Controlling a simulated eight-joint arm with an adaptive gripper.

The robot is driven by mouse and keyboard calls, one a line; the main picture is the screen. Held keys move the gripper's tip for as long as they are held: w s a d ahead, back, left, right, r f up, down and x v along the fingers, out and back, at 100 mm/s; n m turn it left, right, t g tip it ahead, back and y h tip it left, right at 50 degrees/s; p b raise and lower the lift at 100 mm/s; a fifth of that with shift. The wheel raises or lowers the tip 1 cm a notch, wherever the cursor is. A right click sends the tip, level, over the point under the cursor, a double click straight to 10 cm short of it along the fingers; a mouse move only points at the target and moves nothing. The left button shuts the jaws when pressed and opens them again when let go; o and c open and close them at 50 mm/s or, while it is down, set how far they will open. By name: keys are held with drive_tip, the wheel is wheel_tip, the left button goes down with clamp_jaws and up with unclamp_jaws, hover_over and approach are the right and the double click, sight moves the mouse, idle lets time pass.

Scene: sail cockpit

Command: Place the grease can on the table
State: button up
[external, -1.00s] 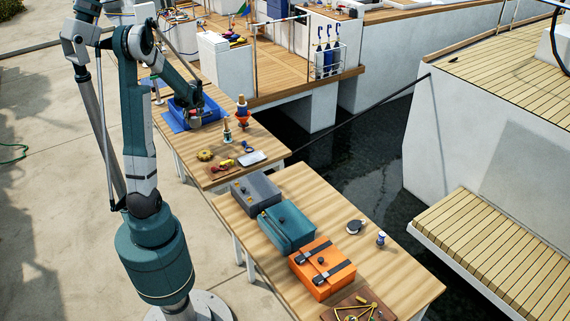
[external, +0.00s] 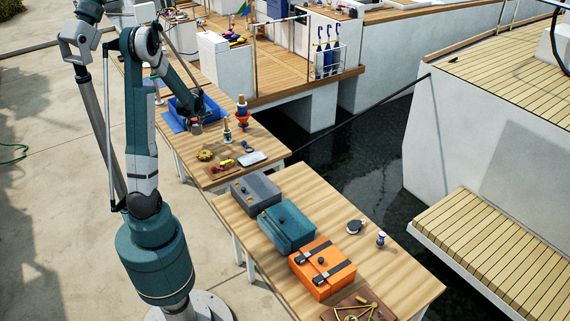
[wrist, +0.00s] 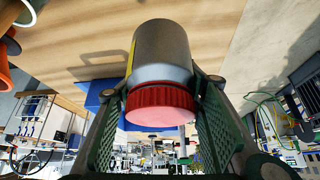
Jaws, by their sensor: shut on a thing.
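The grease can (wrist: 163,50) is a grey metal cylinder with a ribbed red lid. In the wrist view it sits between the two green padded fingers of my gripper (wrist: 162,95), which is shut on it. A wooden table surface (wrist: 75,45) lies behind the can there; I cannot tell whether they touch. In the external view my gripper (external: 196,119) is low over the far wooden table (external: 184,147), by the front right of the blue tray (external: 176,122). The can shows only as a small grey and reddish shape there.
A funnel-like orange item (external: 243,117) and a wooden-topped item (external: 227,131) stand right of my gripper. A yellow round item (external: 205,155) and a white pad (external: 252,158) lie nearer. Grey, teal and orange boxes (external: 322,268) stand on the near table (external: 335,212).

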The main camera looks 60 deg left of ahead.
sight(197, 125)
drive_tip(key=shift+f, duration=2.15)
drive_tip(key=shift+b, duration=0.3)
drive_tip(key=shift+f+b, duration=0.3)
drive_tip(key=shift+f, duration=1.55)
drive_tip(key=shift+f, duration=0.1)
drive_tip(key=o, duration=1.1)
drive_tip(key=shift+v, duration=0.9)
drive_tip(key=shift+p+v, duration=0.9)
drive_tip(key=shift+v, duration=4.3)
